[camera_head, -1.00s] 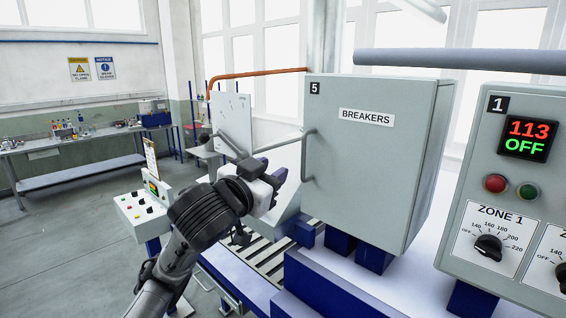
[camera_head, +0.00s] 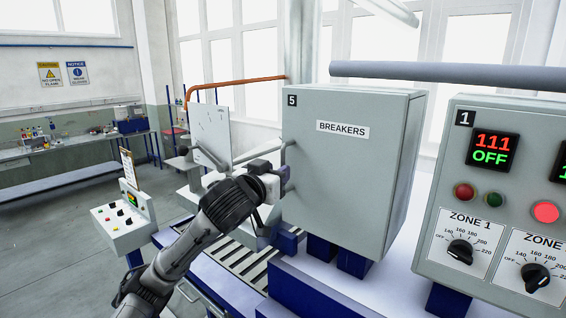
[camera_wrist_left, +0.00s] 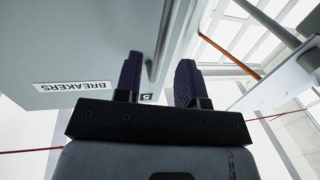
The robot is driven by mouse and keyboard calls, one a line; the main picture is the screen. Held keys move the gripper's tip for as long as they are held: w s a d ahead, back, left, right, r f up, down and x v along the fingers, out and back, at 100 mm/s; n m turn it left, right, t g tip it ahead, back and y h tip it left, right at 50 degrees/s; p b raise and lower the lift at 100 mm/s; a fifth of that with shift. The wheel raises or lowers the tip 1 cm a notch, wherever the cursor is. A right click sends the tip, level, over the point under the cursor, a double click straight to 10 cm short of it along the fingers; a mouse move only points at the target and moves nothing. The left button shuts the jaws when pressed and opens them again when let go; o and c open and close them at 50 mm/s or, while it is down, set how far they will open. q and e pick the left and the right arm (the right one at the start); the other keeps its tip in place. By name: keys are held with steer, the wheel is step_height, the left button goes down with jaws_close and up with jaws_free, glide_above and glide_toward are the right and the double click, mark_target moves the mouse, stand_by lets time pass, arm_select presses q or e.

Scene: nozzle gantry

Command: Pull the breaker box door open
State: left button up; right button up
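The grey breaker box (camera_head: 345,175), labelled BREAKERS and numbered 5, stands in the middle of the head view with its door shut. Its vertical bar handle (camera_head: 289,148) is on the door's left side, and my gripper partly hides its lower part. My left gripper (camera_head: 284,178) is at the handle. In the left wrist view, its dark fingers (camera_wrist_left: 158,80) are apart. The handle (camera_wrist_left: 163,45) passes between them, and a gap shows on the left finger's side. I cannot tell whether either finger touches the bar. My right gripper is not in view.
A control panel (camera_head: 510,205) with knobs and a display stands right of the box. A roller conveyor (camera_head: 235,255) runs below my left arm. A small control box (camera_head: 122,217) is at the left. A grey pipe (camera_head: 460,76) passes behind the box.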

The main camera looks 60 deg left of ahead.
arm_select(q)
steer(key=shift+p+x, duration=0.55)
steer(key=shift+x, duration=1.45)
jaws_close()
